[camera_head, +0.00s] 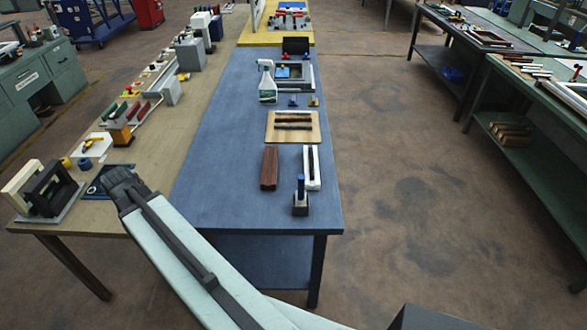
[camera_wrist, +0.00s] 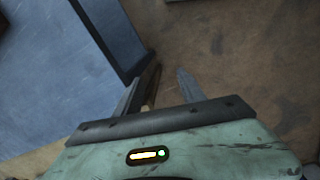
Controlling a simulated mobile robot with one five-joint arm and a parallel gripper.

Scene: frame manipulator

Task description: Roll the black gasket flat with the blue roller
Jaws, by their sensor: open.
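A blue-handled tool (camera_head: 300,184), which looks like the roller, stands upright in a small dark holder (camera_head: 300,206) near the front right corner of the blue table. Just behind it lies a white frame piece (camera_head: 306,174) with a dark strip along it, which seems to be the black gasket (camera_head: 312,160). My gripper (camera_wrist: 168,76) is open and empty in the wrist view, with the blue table's edge at left and brown floor at right. In the head view my arm crosses the front, and the fingertips cannot be made out. Neither roller nor gasket shows in the wrist view.
A brown block (camera_head: 269,168) lies left of the white piece. Behind are a wooden board (camera_head: 272,128) with dark strips and a spray bottle (camera_head: 267,82). A beige table (camera_head: 140,160) with several items adjoins at left. Open floor (camera_head: 400,180) lies right.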

